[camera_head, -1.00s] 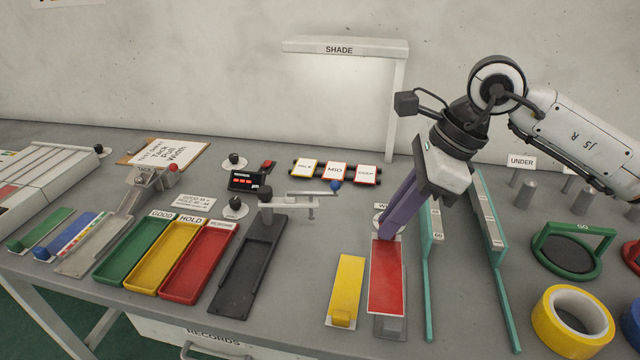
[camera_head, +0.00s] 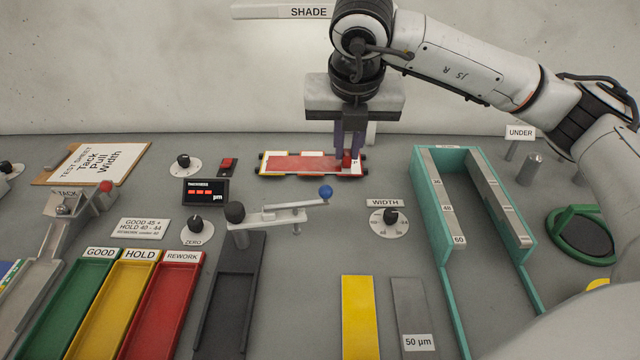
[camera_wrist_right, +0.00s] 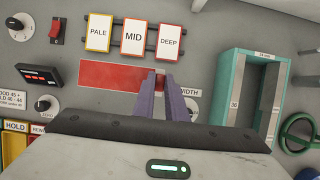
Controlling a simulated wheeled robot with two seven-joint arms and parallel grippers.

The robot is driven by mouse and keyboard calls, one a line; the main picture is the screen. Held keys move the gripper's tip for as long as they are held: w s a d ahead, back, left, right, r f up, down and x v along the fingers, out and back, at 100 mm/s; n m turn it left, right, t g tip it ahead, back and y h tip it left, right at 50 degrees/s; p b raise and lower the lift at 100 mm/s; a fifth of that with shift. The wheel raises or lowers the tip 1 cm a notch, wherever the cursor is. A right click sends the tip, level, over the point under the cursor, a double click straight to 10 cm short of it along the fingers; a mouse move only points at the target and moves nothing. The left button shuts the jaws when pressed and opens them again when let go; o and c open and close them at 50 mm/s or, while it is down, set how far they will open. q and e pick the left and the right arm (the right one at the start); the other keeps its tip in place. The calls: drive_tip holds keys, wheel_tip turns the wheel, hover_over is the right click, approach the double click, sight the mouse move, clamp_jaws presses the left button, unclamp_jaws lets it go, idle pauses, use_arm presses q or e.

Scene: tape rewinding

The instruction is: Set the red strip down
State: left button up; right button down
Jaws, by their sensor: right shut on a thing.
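The red strip (camera_head: 305,164) is a flat red rectangle with a raised red tab (camera_head: 346,160) at its right end. My right gripper (camera_head: 349,150) points down with its purple fingers shut on that tab. In the head view the strip overlaps the row of shade cards (camera_head: 266,157) and hides most of them. In the right wrist view the strip (camera_wrist_right: 115,79) runs left from the fingertips (camera_wrist_right: 158,84), beside the PALE, MID and DEEP cards (camera_wrist_right: 134,37). It seems raised off the table; its exact height is hard to tell. My left gripper is out of view.
A grey plate labelled 50 µm (camera_head: 412,310) lies bare beside a yellow strip (camera_head: 359,315). The teal width gauge (camera_head: 450,245) stands to the right. A metering arm with a blue knob (camera_head: 325,192) and a WIDTH dial (camera_head: 390,220) are close by. Green, yellow and red trays (camera_head: 160,310) sit front left.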

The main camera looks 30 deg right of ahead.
wheel_tip(320, 180, down, 8)
drive_tip(key=shift+s, duration=0.15)
drive_tip(key=c, duration=1.8)
unclamp_jaws()
drive_tip(key=v, duration=1.2)
drive_tip(key=shift+r, duration=0.1)
